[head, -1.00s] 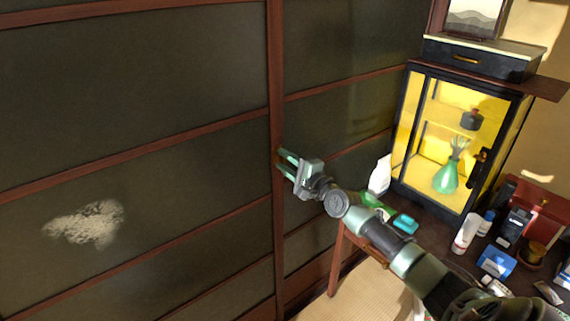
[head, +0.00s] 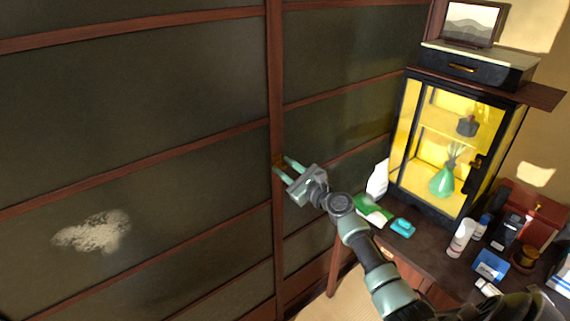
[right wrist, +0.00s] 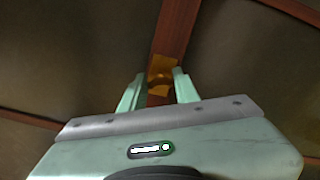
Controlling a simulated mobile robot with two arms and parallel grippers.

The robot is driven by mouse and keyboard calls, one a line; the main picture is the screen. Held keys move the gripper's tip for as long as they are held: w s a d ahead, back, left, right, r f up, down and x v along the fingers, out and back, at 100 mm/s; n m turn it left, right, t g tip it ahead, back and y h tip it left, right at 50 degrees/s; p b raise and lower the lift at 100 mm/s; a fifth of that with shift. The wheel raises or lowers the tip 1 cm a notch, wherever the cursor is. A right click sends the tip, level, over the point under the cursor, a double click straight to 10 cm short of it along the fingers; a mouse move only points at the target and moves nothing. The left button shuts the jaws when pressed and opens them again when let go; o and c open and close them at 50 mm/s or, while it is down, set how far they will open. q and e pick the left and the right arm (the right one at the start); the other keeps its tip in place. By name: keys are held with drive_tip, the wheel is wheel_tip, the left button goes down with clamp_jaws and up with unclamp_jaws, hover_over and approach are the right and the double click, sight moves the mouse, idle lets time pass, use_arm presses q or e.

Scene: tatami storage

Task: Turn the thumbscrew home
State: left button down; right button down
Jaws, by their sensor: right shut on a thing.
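The thumbscrew (right wrist: 159,77) shows as a small brass-coloured piece on a brown wooden upright, between the fingertips in the right wrist view. Its exact shape is hard to make out. My right gripper (head: 284,166) reaches the upright (head: 277,110) in the head view and is shut on the thumbscrew. The two pale green fingers (right wrist: 156,86) stand on either side of the brass in the wrist view. In the head view the fingers hide most of the thumbscrew. My left gripper is not in view.
Dark panels with brown rails fill the left, one with a pale patch (head: 92,232). At right, a glass-fronted cabinet (head: 403,135) stands on a low table (head: 425,255) with bottles, a blue box (head: 490,265) and a turquoise item (head: 403,228). My right arm passes in front of the table.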

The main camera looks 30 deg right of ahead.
drive_tip(key=m+p, duration=0.3)
drive_tip(key=m, duration=0.1)
drive_tip(key=shift+m, duration=0.4)
drive_tip(key=shift+f, duration=0.1)
drive_tip(key=c, duration=1)
unclamp_jaws()
drive_tip(key=shift+d, duration=0.1)
drive_tip(key=shift+c, duration=0.2)
drive_tip(key=s, duration=0.7)
drive_tip(key=shift+s+d+b, duration=0.3)
drive_tip(key=shift+s, duration=0.1)
